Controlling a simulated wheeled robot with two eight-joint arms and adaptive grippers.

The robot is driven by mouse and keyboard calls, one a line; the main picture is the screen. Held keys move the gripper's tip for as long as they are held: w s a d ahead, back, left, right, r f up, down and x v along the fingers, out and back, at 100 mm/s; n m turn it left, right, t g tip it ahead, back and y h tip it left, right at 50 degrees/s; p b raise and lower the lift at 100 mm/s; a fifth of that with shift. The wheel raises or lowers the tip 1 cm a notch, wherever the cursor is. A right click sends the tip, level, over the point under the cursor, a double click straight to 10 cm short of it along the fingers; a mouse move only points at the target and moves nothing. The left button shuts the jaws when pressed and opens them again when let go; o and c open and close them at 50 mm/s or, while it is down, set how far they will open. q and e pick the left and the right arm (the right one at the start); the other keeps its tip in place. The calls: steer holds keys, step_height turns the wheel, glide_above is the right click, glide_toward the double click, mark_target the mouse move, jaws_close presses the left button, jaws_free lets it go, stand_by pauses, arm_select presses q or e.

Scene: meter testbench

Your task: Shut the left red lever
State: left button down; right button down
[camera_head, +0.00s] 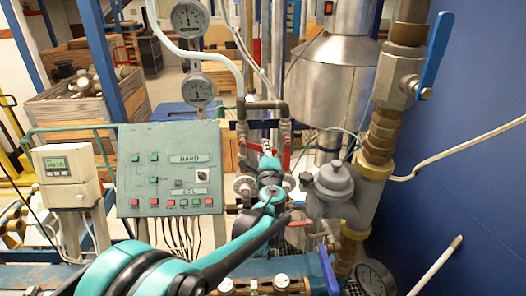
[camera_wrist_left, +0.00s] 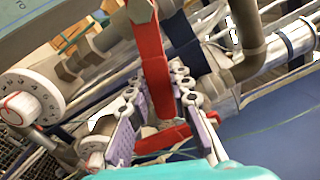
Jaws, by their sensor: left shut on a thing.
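The left red lever (camera_head: 252,146) is on the pipework just right of the green control panel in the head view. In the left wrist view this lever (camera_wrist_left: 154,65) is a long red bar running down between the fingers. My left gripper (camera_head: 266,150) reaches it from below in the head view. In the left wrist view the gripper (camera_wrist_left: 158,112) has a grey-purple finger on each side of the lever and is shut on it. A second red lever (camera_head: 287,152) stands to the right; it also shows low in the wrist view (camera_wrist_left: 168,137). My right gripper is out of view.
The green control panel (camera_head: 170,168) stands left of the levers. A grey meter body (camera_head: 334,181) and a brass pipe with a blue lever (camera_head: 432,52) stand to the right. Round white dials (camera_head: 243,187) sit below the levers. A blue wall (camera_head: 470,150) bounds the right side.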

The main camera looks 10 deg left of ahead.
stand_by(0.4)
arm_select(q)
steer(key=c, duration=1.3)
jaws_free()
steer(key=shift+c, duration=0.2)
steer(key=shift+s, duration=0.1)
steer(key=v, duration=1.2)
